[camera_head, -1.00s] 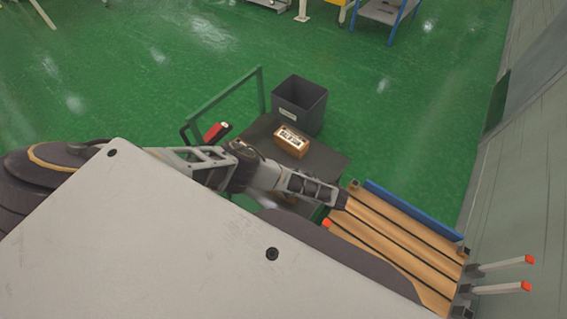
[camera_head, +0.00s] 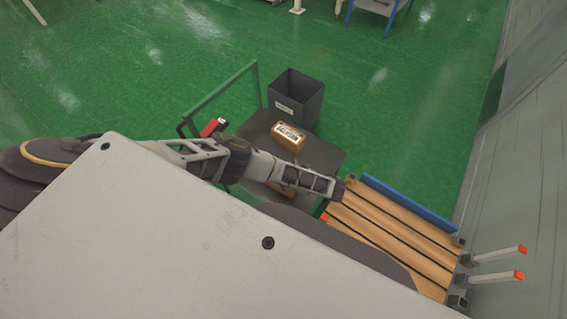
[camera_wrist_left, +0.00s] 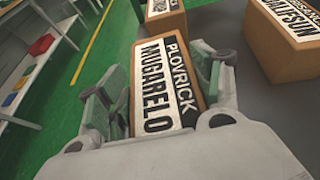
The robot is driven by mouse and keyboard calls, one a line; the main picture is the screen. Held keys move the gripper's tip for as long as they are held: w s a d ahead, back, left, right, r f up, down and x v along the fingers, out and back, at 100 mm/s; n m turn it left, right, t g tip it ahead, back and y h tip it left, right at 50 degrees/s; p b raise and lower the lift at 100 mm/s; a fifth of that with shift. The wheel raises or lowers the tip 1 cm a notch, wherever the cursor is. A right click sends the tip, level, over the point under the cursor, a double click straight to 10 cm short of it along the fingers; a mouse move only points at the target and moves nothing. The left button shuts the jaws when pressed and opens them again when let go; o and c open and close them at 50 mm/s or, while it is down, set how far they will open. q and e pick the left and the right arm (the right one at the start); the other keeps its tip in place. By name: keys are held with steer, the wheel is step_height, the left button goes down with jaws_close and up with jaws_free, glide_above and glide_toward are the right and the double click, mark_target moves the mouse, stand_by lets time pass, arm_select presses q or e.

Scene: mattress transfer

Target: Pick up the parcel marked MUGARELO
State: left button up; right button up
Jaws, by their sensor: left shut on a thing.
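The parcel marked MUGARELO (camera_wrist_left: 163,82) is a brown box with a black-and-white label on top, also reading PLOVRICK. In the left wrist view it sits between the two fingers of my left gripper (camera_wrist_left: 164,92), which is shut on it, one finger along each side. I cannot tell whether it is lifted clear of the surface below. In the head view my left arm reaches over the dark cart (camera_head: 322,156) and hides most of the gripper. A brown parcel (camera_head: 284,187) shows partly behind that arm. My right gripper is not in view.
Another labelled parcel (camera_head: 288,137) lies on the cart, beside a dark grey bin (camera_head: 296,100). The left wrist view shows a parcel at right (camera_wrist_left: 286,40) and one at top (camera_wrist_left: 162,18), both close. A slatted wooden platform (camera_head: 395,232) stands right of the cart. Green floor beyond is open.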

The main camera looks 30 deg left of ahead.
arm_select(q)
steer(key=shift+w+d+r+p, duration=0.1)
steer(key=shift+r+p, duration=2.25)
steer(key=shift+r, duration=0.4)
steer(key=shift+w+d+r, duration=0.1)
steer(key=shift+w+r, duration=0.05)
steer(key=shift+d+r, duration=0.1)
steer(key=shift+r, duration=0.75)
steer(key=shift+r, duration=0.1)
steer(key=shift+a, duration=0.2)
